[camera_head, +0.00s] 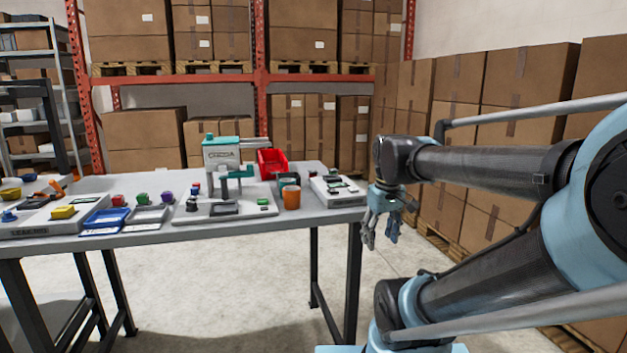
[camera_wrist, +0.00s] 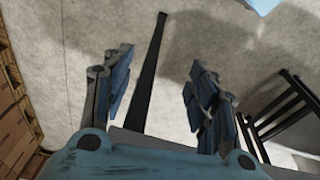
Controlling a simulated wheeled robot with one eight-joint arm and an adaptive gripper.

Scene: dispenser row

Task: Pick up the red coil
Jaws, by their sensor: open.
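A small red round piece (camera_head: 118,200), which looks like the red coil, is on the left part of the table, by the blue tray (camera_head: 106,218). It is too small to make out in detail. A green piece (camera_head: 142,198) and a purple piece (camera_head: 167,195) sit in a row to its right. My gripper (camera_head: 381,238) hangs beyond the table's right end, far from the red piece. In the wrist view its fingers (camera_wrist: 160,65) are apart and empty, over bare floor. The red coil does not show in the wrist view.
The grey table (camera_head: 318,217) holds a teal-topped press (camera_head: 222,155), a red bin (camera_head: 272,162), an orange cup (camera_head: 291,197) and a white device (camera_head: 338,191). Stacked boxes (camera_head: 520,75) line the right side. The floor before the table is clear.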

